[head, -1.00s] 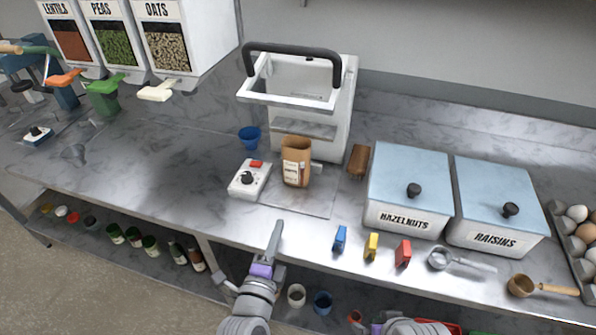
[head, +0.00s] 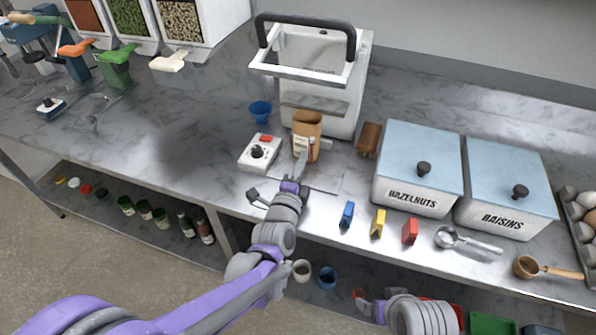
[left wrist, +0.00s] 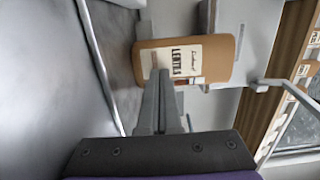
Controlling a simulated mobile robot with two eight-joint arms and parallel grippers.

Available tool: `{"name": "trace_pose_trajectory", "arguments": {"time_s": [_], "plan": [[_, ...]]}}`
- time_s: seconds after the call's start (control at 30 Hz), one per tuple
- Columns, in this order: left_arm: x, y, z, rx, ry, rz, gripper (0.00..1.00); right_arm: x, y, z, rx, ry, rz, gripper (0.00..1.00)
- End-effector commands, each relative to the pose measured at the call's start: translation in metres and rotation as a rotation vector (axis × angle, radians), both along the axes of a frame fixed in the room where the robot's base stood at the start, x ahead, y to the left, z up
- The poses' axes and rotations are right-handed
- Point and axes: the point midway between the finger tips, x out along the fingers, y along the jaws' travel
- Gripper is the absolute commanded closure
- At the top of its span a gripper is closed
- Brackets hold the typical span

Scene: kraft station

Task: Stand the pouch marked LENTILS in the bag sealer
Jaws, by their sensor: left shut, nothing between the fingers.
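The brown paper pouch (head: 308,126) stands upright, open at the top, just in front of the white bag sealer (head: 345,105) with its black handle. Its white label reads LENTILS in the left wrist view, where the pouch (left wrist: 218,58) appears turned sideways. My left gripper (head: 301,166) is shut and empty, its fingertips at the front face of the pouch. In the left wrist view the fingertips (left wrist: 160,78) overlap the lower label edge; whether they touch cannot be told. My right gripper (head: 370,308) is low at the front, below the counter edge; its fingers are unclear.
A white control box (head: 257,153) with a black knob and a blue cup (head: 260,112) stand left of the pouch. A brown block (head: 369,139) and the HAZELNUTS bin (head: 415,170) are to the right. Blue (head: 347,214), yellow and red clips lie near the front edge.

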Motion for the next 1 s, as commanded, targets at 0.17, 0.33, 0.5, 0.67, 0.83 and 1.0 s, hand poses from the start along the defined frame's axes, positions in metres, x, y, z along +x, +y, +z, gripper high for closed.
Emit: {"name": "trace_pose_trajectory", "arguments": {"time_s": [0.17,0.33,0.5,0.67,0.83,1.0], "plan": [[0.002,0.0,0.0,0.0,0.0,0.0,1.0,0.0,0.0,0.0,0.0,0.0,0.0,0.0],[0.002,0.0,0.0,0.0,0.0,0.0,1.0,0.0,0.0,0.0,0.0,0.0,0.0,0.0],[0.015,-0.004,-0.001,0.001,0.0,0.0,1.0,0.0,0.0,-0.002,0.0,0.0,0.0,0.0],[0.02,-0.005,0.0,0.0,0.0,0.0,1.0,0.0,0.0,-0.002,0.0,0.001,0.0,0.0],[0.02,-0.005,0.0,0.0,0.0,0.0,1.0,0.0,0.0,-0.002,0.0,0.0,0.0,0.0],[0.019,-0.003,0.0,0.0,0.0,0.0,1.0,0.0,0.0,-0.002,0.0,0.001,0.0,0.0]]}}
